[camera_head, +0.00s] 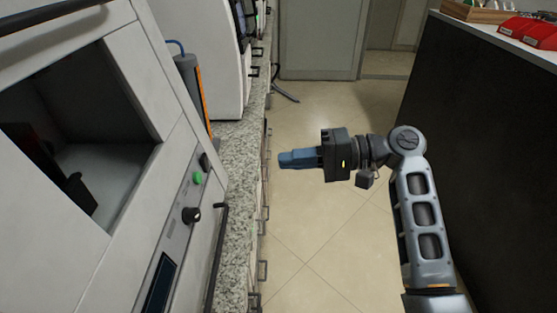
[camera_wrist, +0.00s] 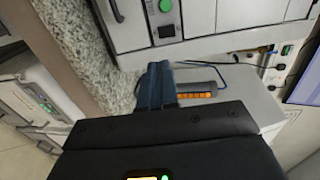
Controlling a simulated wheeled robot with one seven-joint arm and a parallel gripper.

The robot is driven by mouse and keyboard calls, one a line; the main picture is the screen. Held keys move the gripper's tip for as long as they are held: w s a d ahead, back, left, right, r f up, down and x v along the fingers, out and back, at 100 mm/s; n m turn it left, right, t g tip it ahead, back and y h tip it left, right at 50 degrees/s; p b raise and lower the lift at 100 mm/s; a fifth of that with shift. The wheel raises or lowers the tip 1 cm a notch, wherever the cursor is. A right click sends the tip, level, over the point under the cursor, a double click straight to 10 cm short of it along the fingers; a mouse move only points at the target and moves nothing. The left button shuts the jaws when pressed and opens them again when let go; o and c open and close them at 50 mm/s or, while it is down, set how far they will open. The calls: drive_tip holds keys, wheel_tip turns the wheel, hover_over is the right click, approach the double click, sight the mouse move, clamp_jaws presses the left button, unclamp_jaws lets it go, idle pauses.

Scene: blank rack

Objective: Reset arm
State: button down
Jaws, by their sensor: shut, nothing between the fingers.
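My gripper (camera_head: 283,160) is in the middle of the head view, over the open floor of the aisle. Its blue fingers are together and hold nothing. They point left toward the granite counter edge, apart from it. My arm reaches in from the lower right and bends at the elbow. In the wrist view the shut fingers (camera_wrist: 158,72) show in front of the counter and machine.
A white machine (camera_head: 183,160) with an open chamber, green button and black knob stands at left on the granite counter (camera_head: 240,150). A dark cabinet (camera_head: 480,140) is at right, with red bins (camera_head: 520,30) on top. The tiled floor (camera_head: 330,230) between is clear.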

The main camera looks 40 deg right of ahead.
idle(0.6)
drive_tip(key=s+a+f+m+t+h, duration=0.1)
drive_tip(key=s+a+f+h, duration=0.1)
drive_tip(key=s+f+h, duration=0.35)
drive_tip(key=s+a+f+m+t+h, duration=0.1)
drive_tip(key=s+a+f+m+h, duration=0.15)
drive_tip(key=s+f, duration=0.6)
drive_tip(key=s+n+h, duration=0.5)
drive_tip(key=s, duration=0.8)
drive_tip(key=s+a+r+n+t, duration=0.2)
drive_tip(key=s+r+n, duration=0.3)
drive_tip(key=s+r, duration=0.3)
wheel_tip(320, 180, up, 2)
drive_tip(key=shift+s+a+r+n+t, duration=0.1)
drive_tip(key=shift+s+a+n+t, duration=0.25)
drive_tip(key=shift+t, duration=0.25)
